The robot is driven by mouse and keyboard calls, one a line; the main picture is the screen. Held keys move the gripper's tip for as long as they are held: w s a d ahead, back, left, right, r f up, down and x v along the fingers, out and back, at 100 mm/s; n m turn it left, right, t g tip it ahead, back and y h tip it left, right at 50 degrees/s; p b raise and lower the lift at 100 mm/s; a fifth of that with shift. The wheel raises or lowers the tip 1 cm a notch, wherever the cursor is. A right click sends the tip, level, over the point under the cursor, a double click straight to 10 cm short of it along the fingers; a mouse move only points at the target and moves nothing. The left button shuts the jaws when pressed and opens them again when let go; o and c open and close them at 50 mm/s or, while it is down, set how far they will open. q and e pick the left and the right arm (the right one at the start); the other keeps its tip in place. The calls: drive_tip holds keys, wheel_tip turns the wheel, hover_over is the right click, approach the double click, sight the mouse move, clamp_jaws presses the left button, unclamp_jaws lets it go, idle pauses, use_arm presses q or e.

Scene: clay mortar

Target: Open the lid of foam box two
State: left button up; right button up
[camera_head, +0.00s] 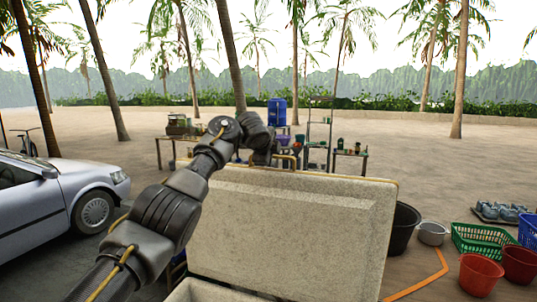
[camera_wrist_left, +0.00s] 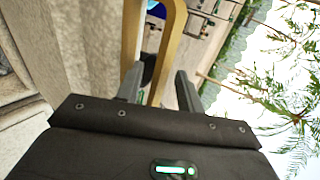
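The pale speckled lid (camera_head: 290,235) of a foam box stands raised and tilted up, its broad face filling the middle of the head view. Part of the box rim (camera_head: 200,292) shows below it at the bottom edge. My left arm reaches across the lid's left side, and my left gripper (camera_head: 264,157) is at the lid's top edge, partly hidden. In the left wrist view its two fingers (camera_wrist_left: 158,88) stand apart, with a yellow loop-shaped handle (camera_wrist_left: 170,55) passing between and behind them. I cannot tell whether they touch it. My right gripper is out of view.
A silver car (camera_head: 60,200) stands at the left. A black tub (camera_head: 402,228), a metal pot (camera_head: 432,232), a green basket (camera_head: 483,240) and red buckets (camera_head: 480,275) stand at the right. Tables with a blue barrel (camera_head: 277,112) are behind. Open ground lies beyond.

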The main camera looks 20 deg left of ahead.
use_arm(q)
drive_tip(key=b+v, duration=0.6)
drive_tip(key=v, duration=0.4)
drive_tip(key=shift+b, duration=0.3)
drive_tip(key=shift+f, duration=0.1)
